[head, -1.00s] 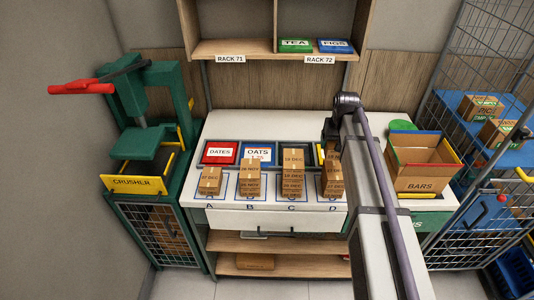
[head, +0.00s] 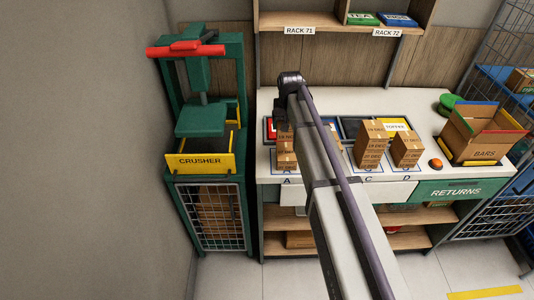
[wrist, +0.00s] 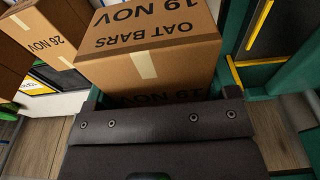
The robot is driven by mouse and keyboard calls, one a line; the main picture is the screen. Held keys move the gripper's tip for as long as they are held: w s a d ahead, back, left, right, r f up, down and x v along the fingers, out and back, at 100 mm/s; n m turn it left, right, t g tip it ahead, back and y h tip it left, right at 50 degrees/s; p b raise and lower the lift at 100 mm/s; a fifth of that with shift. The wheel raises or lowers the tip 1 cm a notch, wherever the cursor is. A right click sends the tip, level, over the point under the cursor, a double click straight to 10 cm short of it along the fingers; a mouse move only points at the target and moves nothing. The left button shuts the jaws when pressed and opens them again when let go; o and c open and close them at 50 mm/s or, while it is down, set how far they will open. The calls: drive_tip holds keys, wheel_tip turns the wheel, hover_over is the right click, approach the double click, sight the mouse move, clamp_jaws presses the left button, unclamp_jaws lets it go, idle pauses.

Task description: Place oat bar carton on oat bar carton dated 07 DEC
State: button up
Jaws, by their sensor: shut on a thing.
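My gripper (wrist: 158,102) is shut on an oat bar carton (wrist: 150,45), a brown box with white tape marked OAT BARS and 19 NOV. I cannot tell whether the two touch. A carton marked 26 NOV (wrist: 42,40) is left of the held one in the wrist view.
The green crusher (head: 205,115) stands left of the counter, near the held carton. An orange button (head: 436,164) and the BARS box (head: 485,132) are further right. My arm mostly hides position B.

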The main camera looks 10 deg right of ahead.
drive_tip(key=b, duration=0.7)
hover_over(287, 150)
drive_tip(key=f, duration=0.6)
drive_tip(key=shift+s+f, duration=0.2)
drive_tip(key=shift+f, duration=0.15)
wheel_tip(287, 150, down, 4)
drive_tip(key=b, duration=0.3)
drive_tip(key=shift+a+r, duration=0.1)
drive_tip(key=shift+r, duration=0.3)
drive_tip(key=shift+f, duration=0.15)
drive_tip(key=o, duration=0.9)
